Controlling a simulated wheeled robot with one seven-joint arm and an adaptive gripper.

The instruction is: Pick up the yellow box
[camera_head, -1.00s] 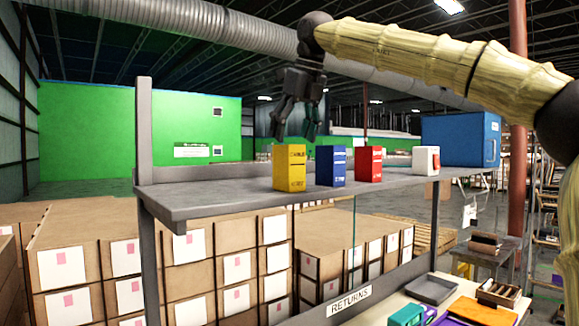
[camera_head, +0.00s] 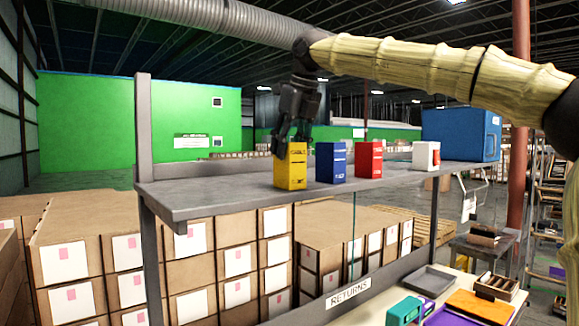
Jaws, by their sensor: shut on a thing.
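The yellow box (camera_head: 291,170) stands upright on the grey top shelf (camera_head: 200,205), at the left end of a row of boxes. My gripper (camera_head: 291,146) points down over it, with its fingers around the upper part of the box. It is shut on the yellow box. The box's base appears to be at shelf level. The far finger is partly hidden behind the box.
A blue box (camera_head: 331,163), a red box (camera_head: 368,160) and a white box (camera_head: 425,156) stand to the right. A large blue bin (camera_head: 460,136) is at the shelf's right end. The shelf's left part is clear, with a grey post (camera_head: 144,125) there.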

